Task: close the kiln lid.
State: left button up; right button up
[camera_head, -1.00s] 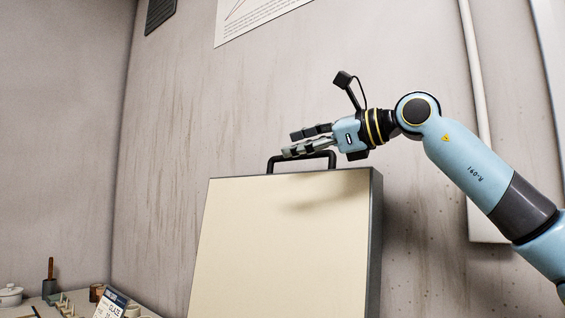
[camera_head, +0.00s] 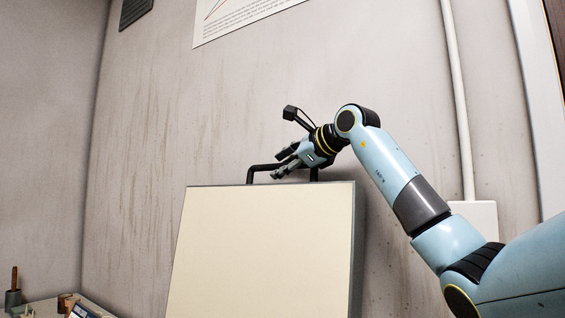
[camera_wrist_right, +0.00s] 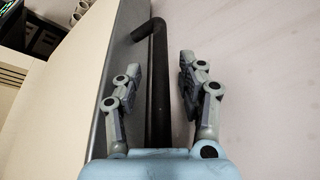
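The kiln lid (camera_head: 262,255) stands raised and upright in the head view, a cream panel with a dark grey edge. Its black bar handle (camera_head: 262,168) sticks up from the top edge. My right gripper (camera_head: 278,165) is at the right part of the handle, tilted down to the left. In the right wrist view, the handle (camera_wrist_right: 158,85) runs between the two fingers of my right gripper (camera_wrist_right: 160,80). A gap shows on both sides of the bar, so the fingers are open. The lid's edge (camera_wrist_right: 112,75) lies left of the handle there. My left gripper is out of view.
A bare wall (camera_head: 400,80) stands behind the lid, with a vertical pipe (camera_head: 456,100) and a pale box (camera_head: 478,218) at right. A worktop with a brown-handled tool in a pot (camera_head: 13,296) is at lower left.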

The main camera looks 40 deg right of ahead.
jog(key=shift+w, duration=0.15)
grip_shut()
dwell(0.4)
